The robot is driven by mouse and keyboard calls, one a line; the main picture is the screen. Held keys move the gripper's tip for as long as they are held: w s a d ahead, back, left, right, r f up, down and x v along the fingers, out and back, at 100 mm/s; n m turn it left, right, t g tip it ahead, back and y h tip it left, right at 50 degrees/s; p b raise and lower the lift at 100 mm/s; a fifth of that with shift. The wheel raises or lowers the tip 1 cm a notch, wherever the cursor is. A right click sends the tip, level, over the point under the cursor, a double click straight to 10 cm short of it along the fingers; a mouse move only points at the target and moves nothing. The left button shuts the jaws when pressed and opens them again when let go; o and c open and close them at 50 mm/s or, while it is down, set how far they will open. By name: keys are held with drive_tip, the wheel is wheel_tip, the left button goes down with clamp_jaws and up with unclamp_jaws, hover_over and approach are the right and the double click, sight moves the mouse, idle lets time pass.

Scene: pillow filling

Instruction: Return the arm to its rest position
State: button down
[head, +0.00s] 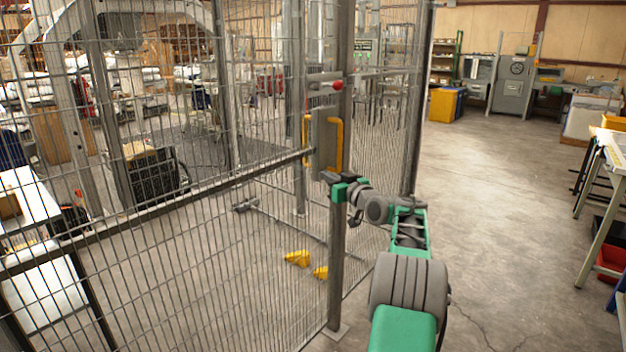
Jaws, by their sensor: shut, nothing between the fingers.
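My arm, green and grey, reaches from the bottom of the head view up toward the wire fence. My gripper (331,178) is at its far end, in front of the fence post and just below the yellow handle (339,146). The gripper is small in the picture; its fingers are shut with nothing held. I cannot tell whether it touches the post or the handle.
A wire mesh fence (150,235) fills the left side, with a latch and a red knob (337,85) above the handle. Yellow pieces (298,258) lie on the floor behind it. Open concrete floor (500,220) lies to the right, with a workbench (606,165) at the right edge.

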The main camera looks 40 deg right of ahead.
drive_tip(key=s+d, duration=0.2)
drive_tip(key=s, duration=0.4)
drive_tip(key=w+a+r+g+y+p, duration=0.2)
drive_tip(key=w+a+g+p, duration=0.15)
drive_tip(key=a, duration=1.25)
drive_tip(key=s+a+n+g+p, duration=0.1)
drive_tip(key=s+a+g+p, duration=0.1)
drive_tip(key=a, duration=0.5)
drive_tip(key=s+a+g+p, duration=0.2)
drive_tip(key=a+p, duration=0.1)
drive_tip(key=a, duration=0.4)
drive_tip(key=s+a+f+g+p, duration=0.2)
drive_tip(key=s+a, duration=0.3)
drive_tip(key=s, duration=0.4)
drive_tip(key=s+a+f+g+p, duration=0.2)
drive_tip(key=s+a, duration=0.3)
drive_tip(key=s, duration=0.5)
drive_tip(key=s+a+f+g+h+p, duration=0.1)
drive_tip(key=s+a+f+g, duration=0.2)
drive_tip(key=s, duration=0.6)
drive_tip(key=shift+s+a+p, duration=0.35)
drive_tip(key=shift+a+p, duration=0.05)
drive_tip(key=shift+a, duration=0.75)
